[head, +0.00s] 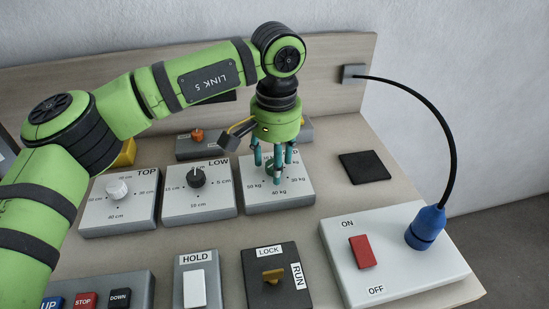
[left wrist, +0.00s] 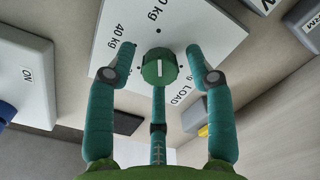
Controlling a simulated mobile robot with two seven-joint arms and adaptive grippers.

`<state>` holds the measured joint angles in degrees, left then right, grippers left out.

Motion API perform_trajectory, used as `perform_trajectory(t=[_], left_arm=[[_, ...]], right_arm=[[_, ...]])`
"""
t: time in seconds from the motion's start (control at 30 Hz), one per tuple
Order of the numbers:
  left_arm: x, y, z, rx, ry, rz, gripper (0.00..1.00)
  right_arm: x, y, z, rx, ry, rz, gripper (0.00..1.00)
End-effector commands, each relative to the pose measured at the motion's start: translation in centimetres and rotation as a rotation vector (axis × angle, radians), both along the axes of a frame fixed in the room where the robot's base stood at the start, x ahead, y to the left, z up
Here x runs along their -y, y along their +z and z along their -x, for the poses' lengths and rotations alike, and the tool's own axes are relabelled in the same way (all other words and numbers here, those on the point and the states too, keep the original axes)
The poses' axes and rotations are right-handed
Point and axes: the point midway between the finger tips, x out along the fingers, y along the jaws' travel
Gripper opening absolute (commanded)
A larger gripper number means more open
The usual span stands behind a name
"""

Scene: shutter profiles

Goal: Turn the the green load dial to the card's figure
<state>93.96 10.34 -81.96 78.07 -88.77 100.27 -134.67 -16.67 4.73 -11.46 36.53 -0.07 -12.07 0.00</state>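The green load dial (left wrist: 159,68) sits on a pale panel (left wrist: 205,28) marked LOAD, with a short white line on its face. In the head view the fingers largely hide the dial. The panel (head: 296,199) there shows 50 kg, 40 kg and 30 kg. My left gripper (head: 272,164) is above the dial, pointing down. In the left wrist view its teal fingers (left wrist: 160,52) stand spread around the dial, with gaps on both sides; contact of the third finger is unclear. I see no readable card. My right gripper is out of view.
White TOP (head: 117,189) and black LOW (head: 196,178) dials are to the left. The HOLD switch (head: 195,289), LOCK/RUN key (head: 273,276) and red ON/OFF switch (head: 362,252) are in front. A blue plug (head: 427,228) with a black cable stands at right.

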Motion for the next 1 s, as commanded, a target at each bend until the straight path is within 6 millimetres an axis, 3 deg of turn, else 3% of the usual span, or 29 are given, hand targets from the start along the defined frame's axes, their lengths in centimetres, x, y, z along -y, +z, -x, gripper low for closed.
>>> perform_trajectory(t=[0.37, 0.8, 1.0], left_arm=[[0.1, 0.7, -0.1, 0.002, 0.002, 0.002, 0.56], [0.3, 9.2, 0.0, 0.003, 0.001, 0.002, 0.56], [0.2, 11.5, 0.0, 0.001, 0.001, 0.0, 0.56]], right_arm=[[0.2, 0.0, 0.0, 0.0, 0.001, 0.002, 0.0], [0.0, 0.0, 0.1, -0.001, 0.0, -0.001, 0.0], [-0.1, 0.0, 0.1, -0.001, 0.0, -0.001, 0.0]])
